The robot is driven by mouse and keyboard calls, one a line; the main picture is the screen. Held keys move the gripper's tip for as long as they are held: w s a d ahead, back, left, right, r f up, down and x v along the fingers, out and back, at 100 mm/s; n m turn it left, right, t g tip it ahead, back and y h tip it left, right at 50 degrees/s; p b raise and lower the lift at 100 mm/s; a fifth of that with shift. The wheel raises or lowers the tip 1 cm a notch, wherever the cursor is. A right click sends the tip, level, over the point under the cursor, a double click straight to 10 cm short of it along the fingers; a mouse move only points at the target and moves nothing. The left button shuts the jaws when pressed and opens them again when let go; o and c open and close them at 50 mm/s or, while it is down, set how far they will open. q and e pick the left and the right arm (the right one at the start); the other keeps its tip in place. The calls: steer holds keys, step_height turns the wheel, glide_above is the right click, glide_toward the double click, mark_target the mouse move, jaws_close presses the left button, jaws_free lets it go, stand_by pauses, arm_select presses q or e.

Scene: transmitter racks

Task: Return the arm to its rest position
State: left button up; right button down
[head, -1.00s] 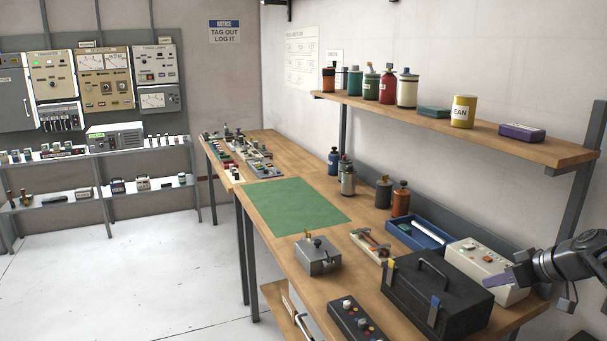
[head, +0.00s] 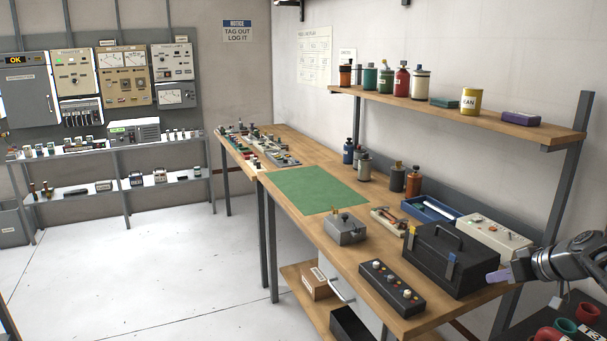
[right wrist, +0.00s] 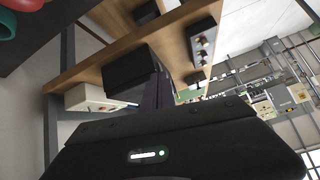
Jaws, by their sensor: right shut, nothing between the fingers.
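My right gripper (head: 497,277) comes in from the right edge in the head view. It is shut and empty, in front of the right end of the bench, beside the black toolbox (head: 450,259). I cannot tell whether it touches the toolbox. In the right wrist view the gripper's purple fingers (right wrist: 158,92) show past its dark body, with the bench tilted beyond. My left gripper is not in view.
The wooden bench (head: 385,290) holds a green mat (head: 318,190), a grey box (head: 345,230), a black control box (head: 391,287) and a white box (head: 493,236). A shelf (head: 545,132) with bottles hangs above. Red and green cups (head: 565,326) stand at the lower right. Floor (head: 150,265) at left is clear.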

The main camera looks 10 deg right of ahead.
step_height(320, 180, down, 16)
steer(key=a+m+g+h, duration=0.1)
steer(key=a+m+h, duration=0.15)
steer(key=m, duration=0.35)
steer(key=s+a+f+g+y, duration=0.1)
steer(key=s+a+f, duration=0.1)
steer(key=a+f, duration=0.45)
steer(key=s+a+f+g, duration=0.1)
steer(key=s+a+f, duration=0.2)
steer(key=a+f, duration=0.35)
steer(key=s+a+f+g+y, duration=0.1)
steer(key=s+a+f, duration=0.4)
steer(key=a, duration=0.2)
steer(key=s+a+f+y, duration=0.1)
steer(key=s+a+f, duration=0.3)
steer(key=a, duration=0.4)
steer(key=s+a+f+n+g+y, duration=0.1)
steer(key=s+a+f+n+g, duration=0.2)
steer(key=s+a, duration=1.2)
steer(key=s+f+g, duration=0.1)
steer(key=s, duration=0.3)
steer(key=shift+s+a+y, duration=0.2)
steer(key=shift+a+y, duration=0.05)
steer(key=shift+y, duration=0.1)
steer(key=shift+f, duration=0.1)
